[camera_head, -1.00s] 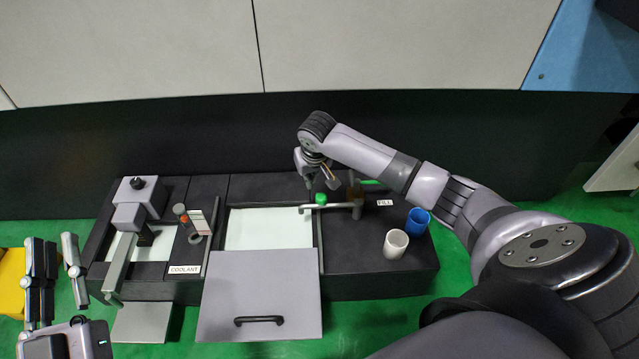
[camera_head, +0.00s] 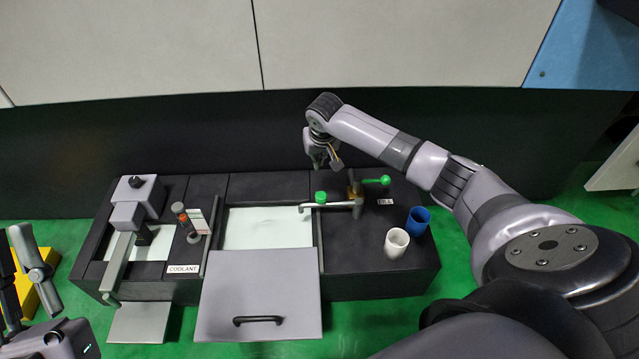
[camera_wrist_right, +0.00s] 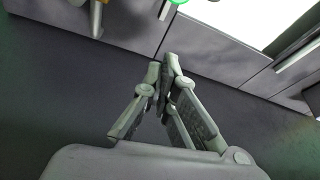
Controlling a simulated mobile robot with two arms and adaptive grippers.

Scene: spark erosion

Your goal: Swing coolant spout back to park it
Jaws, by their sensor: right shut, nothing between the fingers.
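The coolant spout (camera_head: 338,206) is a thin grey tube with a green knob (camera_head: 320,197). It runs left from a brass valve post (camera_head: 355,189), and its tip reaches over the right edge of the open white basin. A green lever (camera_head: 376,180) points right from the post. My right gripper (camera_head: 330,164) is shut and empty, above and behind the spout, apart from it. In the right wrist view its fingers (camera_wrist_right: 166,66) meet; the green knob (camera_wrist_right: 178,2) is cut off at the top. My left gripper (camera_head: 24,268) is open and empty at the left edge, partly out of frame.
A white cup (camera_head: 396,243) and a blue cup (camera_head: 417,221) stand on the right of the dark machine top. A grey lid with a black handle (camera_head: 257,320) lies in front of the basin (camera_head: 262,229). A grey machine head (camera_head: 138,198) stands at left.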

